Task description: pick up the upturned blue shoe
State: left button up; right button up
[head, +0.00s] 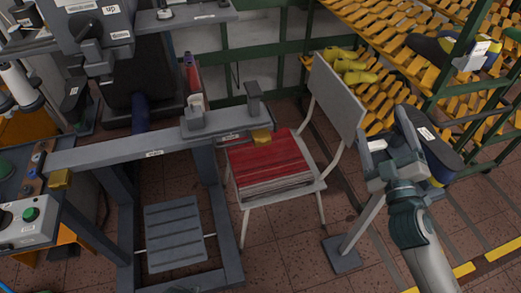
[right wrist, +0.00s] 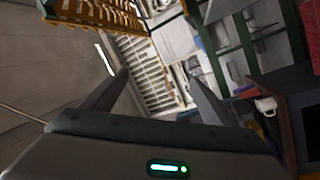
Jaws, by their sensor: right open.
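A dark blue shoe (head: 439,154) with its broad dark sole facing up, a white label and some yellow low on its side is at the right of the head view. It seems to rest on a grey post stand; my gripper hides part of it. My right gripper (head: 386,128) is just left of this shoe and overlaps its near edge in the picture; I cannot tell whether they touch. In the right wrist view its two fingers (right wrist: 158,88) are apart with nothing between them, and no shoe shows there. My left gripper is not in view.
A similar dark blue and yellow shoe (head: 432,47) is farther back. Orange slatted racks (head: 400,30) with green frames fill the back right, with yellow lasts (head: 360,75) on them. A chair with a red-topped stack (head: 268,162) stands left of my arm. Grey machine frames stand at left.

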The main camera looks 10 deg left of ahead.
jog(key=a+r+n+g+y, duration=0.95)
jog(key=n+y, duration=0.55)
jog(key=n, duration=0.6)
jog(key=w+d+f+n+g+h, duration=0.2)
jog(key=d+f+n+g+h, duration=0.15)
jog(key=d, duration=0.25)
jog(key=w+d+f+n+g+h, duration=0.2)
jog(key=d+n+h, duration=0.3)
jog(key=d, duration=0.1)
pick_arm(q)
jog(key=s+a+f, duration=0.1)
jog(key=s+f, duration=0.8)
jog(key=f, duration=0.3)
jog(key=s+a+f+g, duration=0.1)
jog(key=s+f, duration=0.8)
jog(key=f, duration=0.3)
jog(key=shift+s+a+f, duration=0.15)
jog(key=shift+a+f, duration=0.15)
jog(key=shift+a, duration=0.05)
pick_arm(e)
jog(key=d+r+m+g+h, duration=0.1)
jog(key=d+h, duration=0.6)
jog(key=d, duration=1.2)
jog(key=shift+s+d+r+h, duration=0.35)
jog(key=shift+s+r, duration=0.05)
jog(key=shift+r, duration=0.05)
jog(key=shift+m, duration=0.25)
